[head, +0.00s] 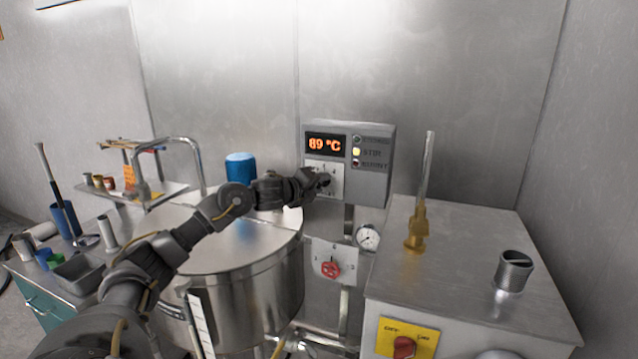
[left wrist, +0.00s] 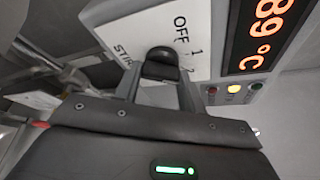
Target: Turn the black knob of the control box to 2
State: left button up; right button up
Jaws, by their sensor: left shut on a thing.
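The grey control box (head: 371,184) is on the back wall side, beyond the large steel vat. Its orange display (head: 326,145) reads 89 °C, and the yellow lamp beside STIR is lit. My left gripper (head: 322,180) reaches over the vat to the white dial plate on the box. In the left wrist view, the black knob (left wrist: 161,63) sits between the two fingers of my left gripper (left wrist: 159,88), which is shut on it. OFF, 1, part of 2 and STIR show on the plate (left wrist: 190,28). I cannot tell which mark the knob points to.
The steel vat (head: 240,284) stands below my left arm, with a blue cylinder (head: 240,167) behind the arm. A gauge (head: 367,237) and red valve (head: 330,268) are below the box. A steel cabinet (head: 450,275) with a brass-based rod stands at the right.

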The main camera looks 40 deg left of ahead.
pick_arm(q)
jog(key=shift+m+g+y+p, duration=0.3)
jog(key=shift+m+g+y, duration=0.1)
jog(key=shift+m, duration=0.6)
jog(key=o, duration=1)
jog(key=shift+b+v, duration=1.65)
jog(key=shift+v, duration=3.75)
